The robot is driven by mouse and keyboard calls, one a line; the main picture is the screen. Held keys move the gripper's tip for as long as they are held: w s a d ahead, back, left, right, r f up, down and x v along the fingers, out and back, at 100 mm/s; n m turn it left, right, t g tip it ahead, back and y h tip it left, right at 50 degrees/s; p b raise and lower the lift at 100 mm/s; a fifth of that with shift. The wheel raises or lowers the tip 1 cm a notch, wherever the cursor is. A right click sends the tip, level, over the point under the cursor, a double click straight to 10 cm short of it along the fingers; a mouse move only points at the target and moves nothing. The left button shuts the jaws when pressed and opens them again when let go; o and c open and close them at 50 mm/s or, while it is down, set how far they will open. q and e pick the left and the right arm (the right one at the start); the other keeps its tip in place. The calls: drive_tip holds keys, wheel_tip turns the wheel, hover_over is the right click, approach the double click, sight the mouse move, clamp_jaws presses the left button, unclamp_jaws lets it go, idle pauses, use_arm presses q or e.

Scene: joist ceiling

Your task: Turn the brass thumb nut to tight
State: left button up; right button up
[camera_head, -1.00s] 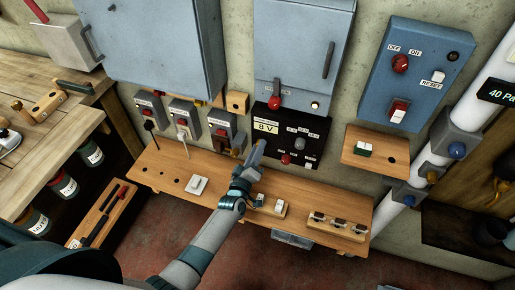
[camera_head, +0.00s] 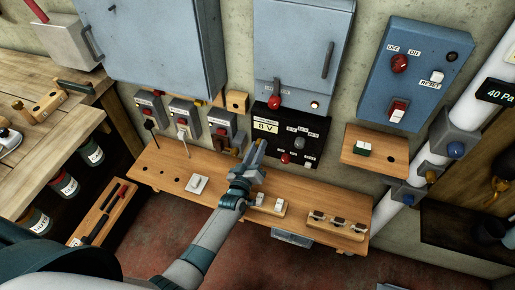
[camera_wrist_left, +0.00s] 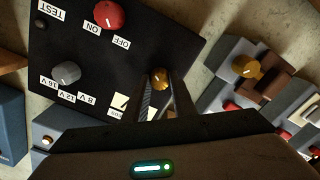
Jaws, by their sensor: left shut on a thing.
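The brass thumb nut (camera_wrist_left: 161,79) is on the black panel (camera_wrist_left: 112,62), close to that panel's edge in the left wrist view. It is round with a pale mark on its face. The two fingers of my left gripper (camera_wrist_left: 163,96) are shut on it, one on each side. In the head view my left gripper (camera_head: 256,152) reaches the lower left of the same panel and hides the nut. A label near the nut is partly covered by the finger and cannot be read in full. My right gripper is not in view.
The panel also carries a red knob (camera_wrist_left: 109,15) and a grey knob (camera_wrist_left: 66,73). Grey switch boxes (camera_head: 222,127), one with another brass knob (camera_wrist_left: 245,66), are close beside my gripper. A wooden shelf (camera_head: 160,164) with small blocks lies below.

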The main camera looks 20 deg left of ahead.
use_arm(q)
drive_tip(key=o, duration=1.1)
drive_tip(key=shift+c, duration=0.2)
drive_tip(key=shift+s, duration=0.15)
drive_tip(key=s+b, duration=0.3)
drive_tip(key=s, duration=1.4)
drive_tip(key=shift+a, duration=0.3)
drive_tip(key=shift+f, duration=0.1)
